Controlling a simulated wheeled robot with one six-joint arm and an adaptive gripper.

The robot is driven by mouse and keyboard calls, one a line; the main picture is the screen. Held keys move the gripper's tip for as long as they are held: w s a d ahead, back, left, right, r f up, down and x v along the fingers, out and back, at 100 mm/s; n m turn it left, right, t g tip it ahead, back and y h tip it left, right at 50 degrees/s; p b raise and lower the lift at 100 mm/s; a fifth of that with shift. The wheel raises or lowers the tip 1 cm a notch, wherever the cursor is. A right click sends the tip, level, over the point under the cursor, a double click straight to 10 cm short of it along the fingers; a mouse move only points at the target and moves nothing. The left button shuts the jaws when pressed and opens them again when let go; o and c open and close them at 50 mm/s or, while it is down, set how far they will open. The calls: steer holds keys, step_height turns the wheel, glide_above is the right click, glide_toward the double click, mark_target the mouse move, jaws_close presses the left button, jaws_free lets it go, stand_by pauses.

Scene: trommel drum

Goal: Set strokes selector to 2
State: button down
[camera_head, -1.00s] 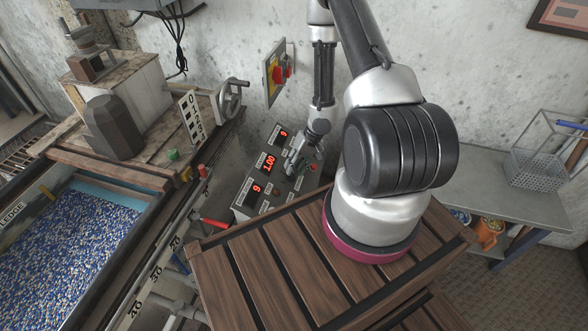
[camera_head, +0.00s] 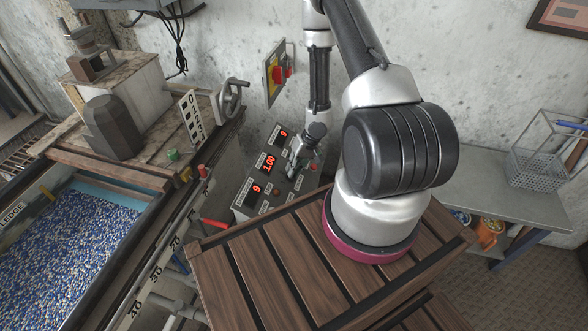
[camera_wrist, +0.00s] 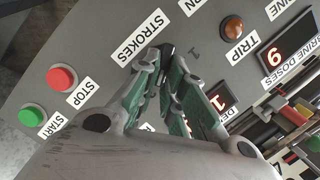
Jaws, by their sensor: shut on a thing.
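The strokes selector (camera_wrist: 166,50) shows only as a small dark piece between my fingertips, beside the STROKES label (camera_wrist: 139,35) in the wrist view. My gripper (camera_wrist: 163,62) is shut on it, and the green-padded fingers hide most of it. The selector's set position and its marks cannot be read, apart from one small mark to the right of the fingertips. In the head view my gripper (camera_head: 293,171) is at the right part of the grey control panel (camera_head: 248,207), which has several lit red displays.
A red STOP button (camera_wrist: 62,77) and green START button (camera_wrist: 32,116) lie left of my fingers in the wrist view. An orange TRIP lamp (camera_wrist: 232,27) is to the right. A slatted wooden surface (camera_head: 265,262) lies before the panel. A red-handled switch (camera_head: 277,74) is on the wall.

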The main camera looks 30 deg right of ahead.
steer(key=n, duration=0.2)
steer(key=n+h, duration=0.1)
steer(key=n, duration=0.2)
steer(key=shift+a+r+n+h, duration=0.15)
steer(key=shift+a+n+h, duration=0.15)
steer(key=shift+a+n, duration=0.1)
steer(key=n, duration=0.3)
steer(key=n+h, duration=0.1)
steer(key=n, duration=0.1)
steer(key=shift+s+a+t, duration=0.25)
steer(key=shift+a+t, duration=0.05)
steer(key=shift+t, duration=0.1)
steer(key=c, duration=1.5)
jaws_free()
steer(key=shift+r, duration=0.1)
